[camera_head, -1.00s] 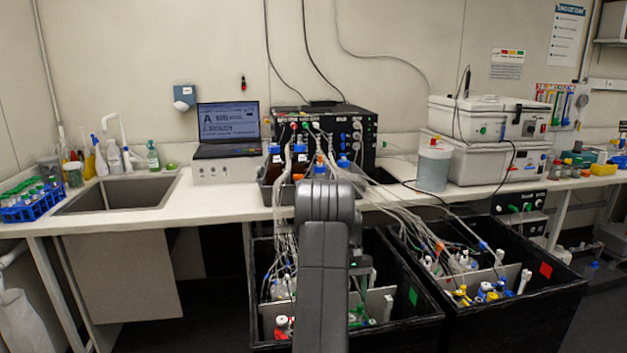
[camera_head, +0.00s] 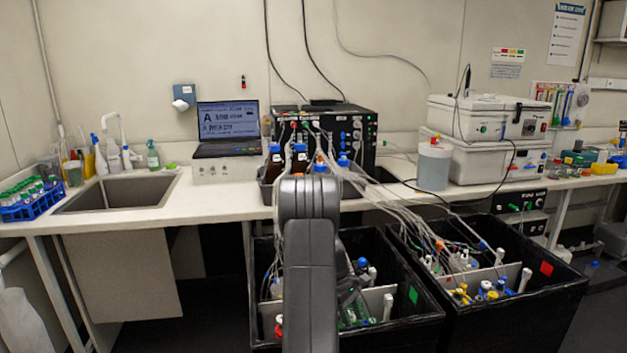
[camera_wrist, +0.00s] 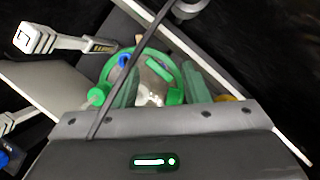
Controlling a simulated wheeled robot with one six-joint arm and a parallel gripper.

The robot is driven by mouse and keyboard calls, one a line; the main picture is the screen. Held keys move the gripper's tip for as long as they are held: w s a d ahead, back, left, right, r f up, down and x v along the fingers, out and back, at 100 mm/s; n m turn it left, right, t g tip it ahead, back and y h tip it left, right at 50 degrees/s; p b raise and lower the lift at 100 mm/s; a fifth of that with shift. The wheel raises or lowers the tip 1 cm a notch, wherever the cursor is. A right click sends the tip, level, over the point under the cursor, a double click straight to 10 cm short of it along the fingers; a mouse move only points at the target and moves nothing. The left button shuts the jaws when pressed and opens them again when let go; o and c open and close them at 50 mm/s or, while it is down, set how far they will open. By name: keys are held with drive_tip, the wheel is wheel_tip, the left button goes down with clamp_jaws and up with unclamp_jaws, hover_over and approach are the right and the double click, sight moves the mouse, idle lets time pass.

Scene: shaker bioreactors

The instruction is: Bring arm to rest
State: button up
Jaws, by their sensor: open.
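My arm (camera_head: 308,240) stands upright in the middle of the head view, in front of the left black box (camera_head: 400,325). My gripper (camera_wrist: 160,80) shows in the wrist view with its two greenish fingers apart. A vessel with a green ring top (camera_wrist: 150,62) lies beyond and between the fingers; I cannot tell whether they touch it. In the head view my arm hides most of the gripper.
The right black box (camera_head: 545,310) holds several capped vessels and tubes. Tubing (camera_head: 385,210) runs from the bench (camera_head: 150,215) down into both boxes. Brown bottles (camera_head: 300,158) stand behind my arm. In the wrist view a dark cable (camera_wrist: 130,75) crosses the gripper.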

drive_tip(key=n, duration=0.2)
drive_tip(key=n+t+b, duration=0.1)
drive_tip(key=shift+s+a+f+n, duration=0.1)
drive_tip(key=shift+s+n, duration=0.1)
drive_tip(key=shift+n, duration=0.2)
drive_tip(key=shift+v, duration=3)
drive_tip(key=shift+s+a+t, duration=0.1)
drive_tip(key=shift+a+t, duration=0.05)
drive_tip(key=shift+t, duration=0.15)
